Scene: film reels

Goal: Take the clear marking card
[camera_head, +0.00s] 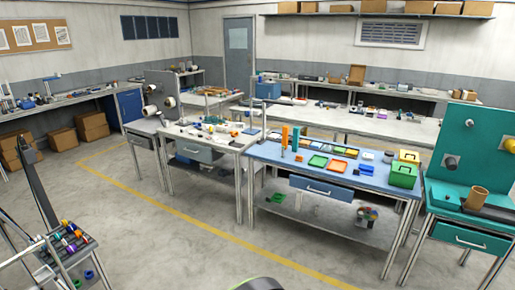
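I cannot make out the clear marking card in this view; things on the benches are too small to tell. A blue-topped workbench (262,152) at centre right holds small coloured trays, among them a green tray (318,161) and an orange tray (338,166). A white-topped bench (227,146) to its left holds several small parts. My gripper is not in view.
A green box (404,175) stands at the blue bench's right end. A teal station (468,150) stands at far right. A rack with coloured spools (70,236) is at lower left. Open concrete floor (190,250) lies in front, crossed by a yellow line (215,232).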

